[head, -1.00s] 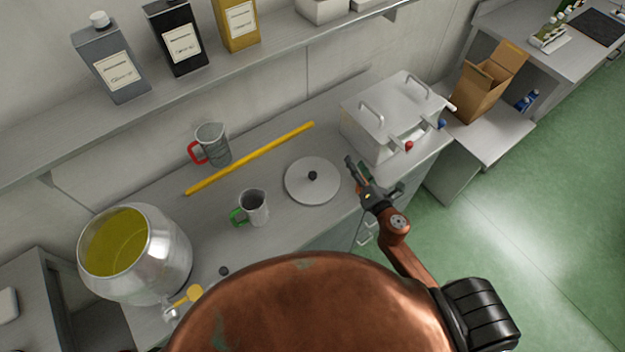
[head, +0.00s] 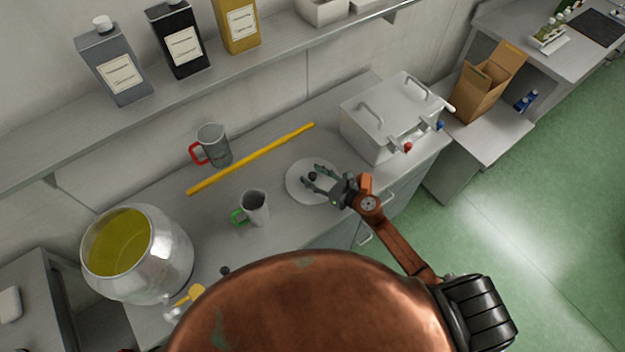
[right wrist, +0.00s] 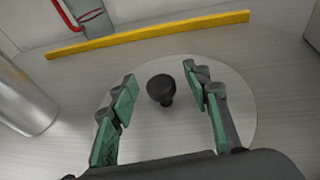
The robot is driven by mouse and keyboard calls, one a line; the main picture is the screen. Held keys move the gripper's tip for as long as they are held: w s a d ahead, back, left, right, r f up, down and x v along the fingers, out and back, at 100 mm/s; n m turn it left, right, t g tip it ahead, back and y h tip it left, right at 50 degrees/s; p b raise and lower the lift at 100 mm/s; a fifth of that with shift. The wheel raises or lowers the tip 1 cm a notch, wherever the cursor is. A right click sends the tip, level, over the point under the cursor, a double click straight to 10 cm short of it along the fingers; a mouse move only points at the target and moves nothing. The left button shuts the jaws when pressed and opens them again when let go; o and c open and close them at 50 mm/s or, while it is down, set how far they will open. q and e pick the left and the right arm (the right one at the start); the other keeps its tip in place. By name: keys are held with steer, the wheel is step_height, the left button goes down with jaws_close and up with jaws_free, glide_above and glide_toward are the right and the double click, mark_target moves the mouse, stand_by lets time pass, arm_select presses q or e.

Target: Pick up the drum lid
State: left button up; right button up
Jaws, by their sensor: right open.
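The drum lid (head: 297,188) is a flat, round, pale metal disc with a black knob (head: 312,176) at its middle. It lies flat on the steel counter. My right gripper (head: 308,178) is open over the lid, its fingers on either side of the knob. In the right wrist view the lid (right wrist: 240,105) fills the middle. The knob (right wrist: 161,89) stands between the two green-padded fingertips (right wrist: 160,82), with gaps on both sides. My left gripper is not in view.
A yellow bar (head: 250,160) lies behind the lid. A green-handled jug (head: 256,209) stands left of it, a red-handled jug (head: 213,145) farther back. The open steel drum (head: 170,262) holds yellow-green liquid. A lidded steel box (head: 375,140) stands to the right.

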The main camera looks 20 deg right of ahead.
steer(key=shift+w+a+f, duration=0.1)
steer(key=shift+w+a, duration=0.05)
steer(key=shift+w, duration=0.1)
steer(key=shift+c, duration=0.4)
jaws_close()
